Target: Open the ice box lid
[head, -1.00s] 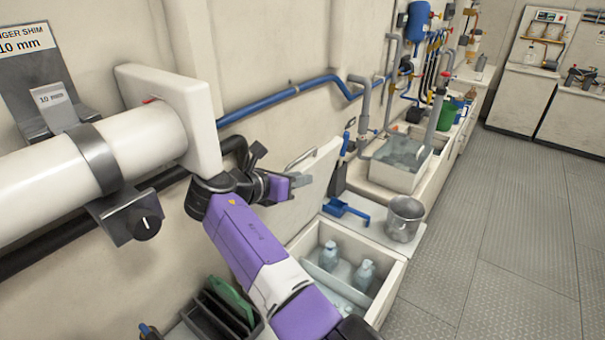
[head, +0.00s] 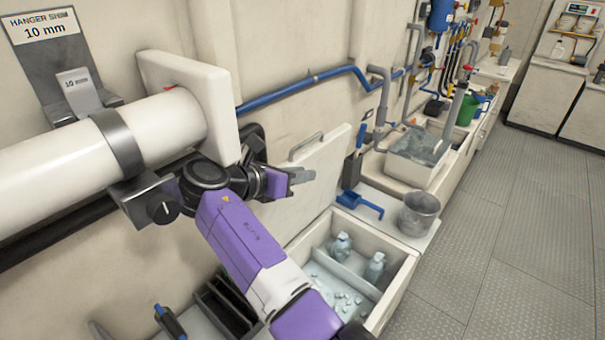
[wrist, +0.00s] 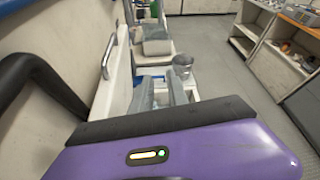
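The ice box lid (head: 318,198) is a pale panel, standing raised and nearly upright along the wall side of the ice box (head: 392,292). Its metal handle (head: 305,146) is on the upper edge and also shows in the wrist view (wrist: 109,54). The box is open, with bottles and loose ice inside. My gripper (head: 301,176) is in front of the lid's face, below the handle, and does not hold the handle. In the wrist view its two grey fingers (wrist: 162,92) stand apart with nothing seen between them. Whether a finger touches the lid is unclear.
A blue scoop (head: 358,203) and a metal bucket (head: 418,214) stand on the counter beyond the box. A thick white pipe (head: 60,150) and a blue pipe (head: 300,88) run along the wall near my arm. A dark slotted rack (head: 226,305) is below. The floor at right is clear.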

